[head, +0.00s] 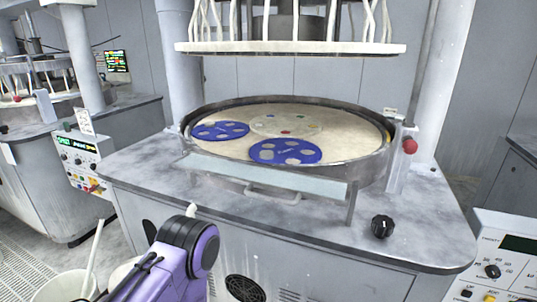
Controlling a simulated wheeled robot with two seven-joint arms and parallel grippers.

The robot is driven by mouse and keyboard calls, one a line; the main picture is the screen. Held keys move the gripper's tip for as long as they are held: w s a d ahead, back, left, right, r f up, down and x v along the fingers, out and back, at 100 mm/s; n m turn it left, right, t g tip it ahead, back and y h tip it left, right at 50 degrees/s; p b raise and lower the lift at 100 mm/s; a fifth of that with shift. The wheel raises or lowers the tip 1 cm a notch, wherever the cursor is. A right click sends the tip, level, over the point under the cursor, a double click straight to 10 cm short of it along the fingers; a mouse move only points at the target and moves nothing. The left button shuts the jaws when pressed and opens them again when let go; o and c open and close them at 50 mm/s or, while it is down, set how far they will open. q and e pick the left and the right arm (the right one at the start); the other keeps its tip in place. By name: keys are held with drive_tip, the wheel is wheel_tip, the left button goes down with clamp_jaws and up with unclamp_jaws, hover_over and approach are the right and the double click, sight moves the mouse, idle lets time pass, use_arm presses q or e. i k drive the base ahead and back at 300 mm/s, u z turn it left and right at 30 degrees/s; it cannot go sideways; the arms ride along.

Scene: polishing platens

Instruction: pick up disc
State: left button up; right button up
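Two blue discs with round holes lie flat on the pale round platen (345,131) of the polishing machine. One blue disc (268,153) is at the front, near the rim. The other blue disc (207,132) is at the left. A cream disc (270,125) with small coloured spots lies between and behind them. A purple and black link of my arm shows at the bottom left, in front of the machine and well short of the discs. I see no gripper fingers of either arm in the head view.
A raised metal rim (375,172) surrounds the platen, with a clear guard strip (265,178) along its front. An upper plate (290,47) with white hoses hangs above. A red knob (410,146) stands at the right. A white bucket (62,286) is at the lower left.

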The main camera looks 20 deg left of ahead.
sight(265, 154)
drive_tip(key=z, duration=1.5)
drive_tip(key=k, duration=0.7)
drive_tip(key=u, duration=1.5)
